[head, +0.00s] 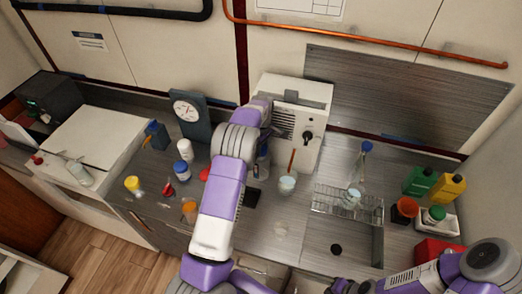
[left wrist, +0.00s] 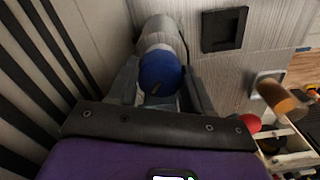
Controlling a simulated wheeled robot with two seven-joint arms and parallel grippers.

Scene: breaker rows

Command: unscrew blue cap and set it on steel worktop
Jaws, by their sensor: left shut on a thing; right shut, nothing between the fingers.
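A blue cap (left wrist: 159,72) sits between the fingers of my left gripper (left wrist: 160,96) in the left wrist view. The cap is on a pale bottle (left wrist: 163,33) that extends behind it; I cannot tell how tightly it is seated. In the head view part of this bottle (head: 262,164) shows beside my left arm, in front of the white box. My left gripper (head: 268,131) is mostly hidden there by its wrist. The steel worktop (head: 290,222) is grey and brushed. My right arm enters at the lower right, its fingertips out of view.
A white box with a knob (head: 309,120) stands behind the bottle. A cup (head: 287,185), a wire rack (head: 330,203) and a blue-topped flask (head: 359,166) stand to the right. A blue-lidded jar (head: 182,171) stands left. A black square frame (head: 252,198) lies nearby.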

